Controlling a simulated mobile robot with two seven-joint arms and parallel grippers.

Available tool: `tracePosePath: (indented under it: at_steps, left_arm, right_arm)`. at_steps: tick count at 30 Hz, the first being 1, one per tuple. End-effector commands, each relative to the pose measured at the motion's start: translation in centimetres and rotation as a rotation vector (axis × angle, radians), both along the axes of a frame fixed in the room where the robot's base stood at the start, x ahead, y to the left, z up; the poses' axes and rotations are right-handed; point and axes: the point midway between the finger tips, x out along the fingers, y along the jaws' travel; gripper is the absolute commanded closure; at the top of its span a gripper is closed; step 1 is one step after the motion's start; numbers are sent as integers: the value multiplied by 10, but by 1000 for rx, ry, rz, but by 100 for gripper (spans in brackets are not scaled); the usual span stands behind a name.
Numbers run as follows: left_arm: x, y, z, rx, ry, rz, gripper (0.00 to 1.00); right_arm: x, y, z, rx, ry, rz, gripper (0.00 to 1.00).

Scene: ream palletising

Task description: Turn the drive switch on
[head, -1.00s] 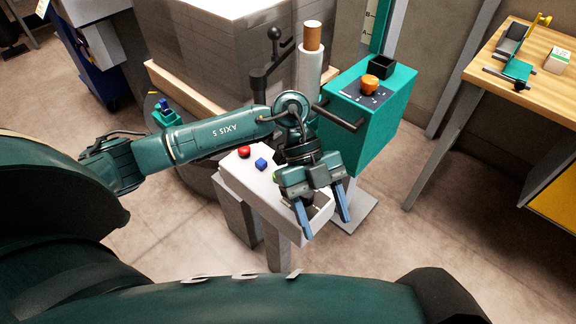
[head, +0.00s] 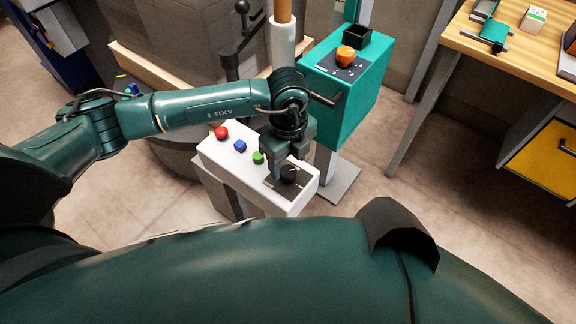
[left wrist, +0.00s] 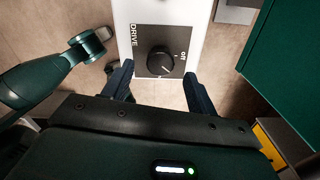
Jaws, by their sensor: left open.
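The drive switch is a round black knob (head: 290,174) on a dark plate at the near right end of the white control box (head: 228,150). In the left wrist view the knob (left wrist: 160,62) sits beside the words "DRIVE" and "off"; where its pointer aims is not clear. My left gripper (head: 286,162) is over this end of the box, pointing down. In the left wrist view its open blue fingers (left wrist: 159,84) stand apart on either side of the knob plate, below the knob in the picture. Contact with the knob cannot be told.
A red button (head: 221,132), a blue button (head: 240,146) and a green button (head: 258,158) line the same box. A teal cabinet (head: 345,100) with an orange knob (head: 345,53) stands close behind. A wooden bench (head: 520,55) is at right.

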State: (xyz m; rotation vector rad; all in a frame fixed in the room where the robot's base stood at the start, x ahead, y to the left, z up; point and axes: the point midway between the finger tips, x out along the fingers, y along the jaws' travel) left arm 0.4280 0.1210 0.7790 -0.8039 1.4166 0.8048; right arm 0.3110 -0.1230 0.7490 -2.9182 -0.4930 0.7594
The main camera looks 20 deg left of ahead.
Motion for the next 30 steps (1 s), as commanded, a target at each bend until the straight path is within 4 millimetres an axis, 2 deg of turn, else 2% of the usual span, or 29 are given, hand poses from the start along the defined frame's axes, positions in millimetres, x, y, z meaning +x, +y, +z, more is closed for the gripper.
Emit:
tracePosePath:
  at_steps: [3,6,17,30]
  left_arm:
    - [0,0,-18,0,2,-1,42]
    - [0,0,-25,-1,1,-1,42]
    - [0,0,-30,-1,0,-1,42]
    - [0,0,-30,-1,0,-1,77]
  right_arm:
    - [1,0,2,4,-5,-1,100]
    - [1,0,2,6,-7,-1,100]
    - [0,0,2,6,-5,-2,100]
    - [-1,0,-2,3,2,-3,100]
